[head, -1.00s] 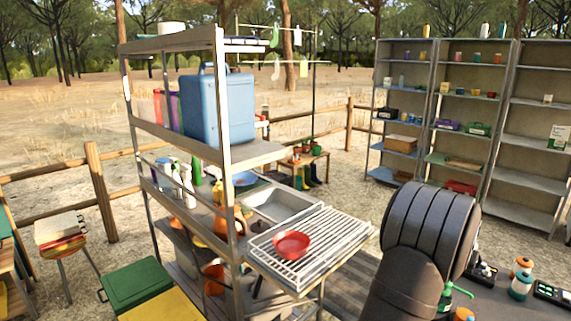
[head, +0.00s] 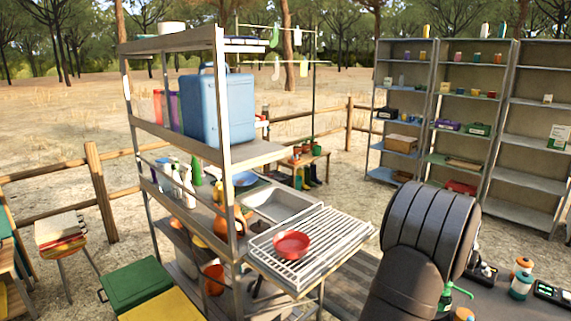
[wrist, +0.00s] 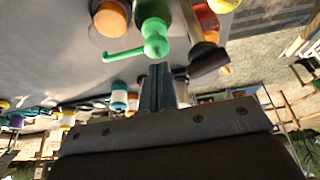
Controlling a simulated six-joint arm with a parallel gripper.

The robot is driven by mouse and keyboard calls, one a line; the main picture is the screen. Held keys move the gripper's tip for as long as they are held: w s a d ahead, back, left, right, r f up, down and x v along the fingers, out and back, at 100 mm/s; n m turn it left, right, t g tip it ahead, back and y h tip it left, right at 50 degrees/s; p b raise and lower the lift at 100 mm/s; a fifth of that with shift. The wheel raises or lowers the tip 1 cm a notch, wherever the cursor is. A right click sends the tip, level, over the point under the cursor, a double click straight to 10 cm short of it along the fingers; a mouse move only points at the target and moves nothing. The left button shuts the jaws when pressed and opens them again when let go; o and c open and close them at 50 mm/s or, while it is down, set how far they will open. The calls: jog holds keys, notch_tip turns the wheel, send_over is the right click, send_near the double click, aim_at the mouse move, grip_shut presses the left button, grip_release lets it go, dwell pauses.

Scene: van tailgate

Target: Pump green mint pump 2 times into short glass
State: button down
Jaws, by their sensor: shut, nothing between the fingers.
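The green mint pump (wrist: 154,38) shows in the wrist view at the top, with its thin spout pointing left. In the head view only part of the green pump (head: 451,288) shows beside my dark arm. My gripper (wrist: 160,72) is shut and empty, with its fingertips close to the pump's head in the wrist view. I cannot tell whether they touch it. In the head view my gripper is hidden behind my arm. I cannot make out the short glass in either view.
An orange-topped bottle (wrist: 110,18) stands left of the pump in the wrist view, and a dark-handled object (wrist: 207,56) lies close on its right. In the head view, teal and orange bottles (head: 520,286) stand on the grey surface. A red bowl (head: 291,244) sits on the rack.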

jog(key=shift+f, duration=0.1)
jog(key=shift+f, duration=1.35)
jog(key=shift+r, duration=1.4)
jog(key=shift+f, duration=0.15)
jog(key=shift+f, duration=1.25)
jog(key=shift+r, duration=1.4)
